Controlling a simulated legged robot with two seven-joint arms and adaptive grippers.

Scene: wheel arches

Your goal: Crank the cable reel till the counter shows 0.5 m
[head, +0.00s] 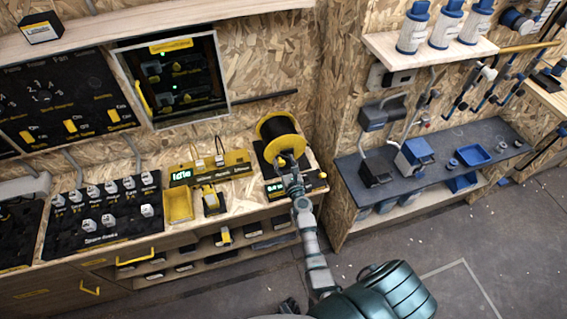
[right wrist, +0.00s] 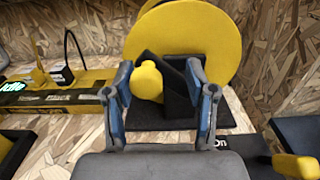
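The cable reel (head: 279,127) has yellow flanges and dark cable and stands on a black base at the right end of the wooden bench. In the right wrist view, its yellow disc (right wrist: 215,40) carries a black crank arm (right wrist: 182,88) with a yellow knob (right wrist: 149,82). My right gripper (right wrist: 161,100) is open; its blue-padded fingers stand either side of the knob and crank arm, with visible gaps. In the head view the gripper (head: 291,172) is in front of the reel. The counter (head: 275,187) shows small green digits, too small to read surely. My left gripper is not in view.
A yellow panel (head: 237,161) with a display reading "Idle" stands left of the reel, with a yellow tray (head: 178,206) in front. A yellow knob (right wrist: 296,166) sits at the base's right. A dark shelf (head: 440,165) stands further right. Floor is open in front.

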